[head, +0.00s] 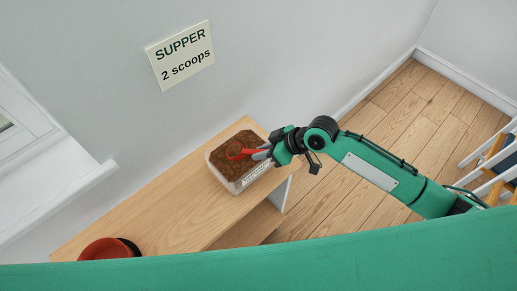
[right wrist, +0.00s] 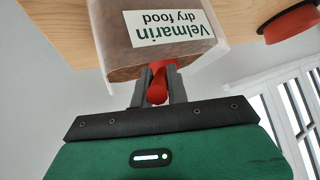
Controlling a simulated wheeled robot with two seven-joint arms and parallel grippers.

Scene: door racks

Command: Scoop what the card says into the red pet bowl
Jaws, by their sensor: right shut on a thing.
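A card (head: 181,55) on the wall reads "SUPPER 2 scoops". A clear tub of brown dry food (head: 228,160) stands on the wooden top; its label reads "Velmarin dry food" in the right wrist view (right wrist: 172,25). My right gripper (head: 268,152) is at the tub's right rim, shut on the handle of a red scoop (head: 240,154). The scoop's head is over or in the food; I cannot tell how deep. The red handle shows between the fingers in the right wrist view (right wrist: 157,85). The red pet bowl (head: 108,249) stands at the near left, partly hidden. My left gripper is not in view.
The wooden top (head: 175,205) is clear between tub and bowl. A window sill (head: 70,195) juts out at the left. A chair-like white and wooden piece (head: 495,165) stands at the far right. A green part of mine crosses the bottom of the head view.

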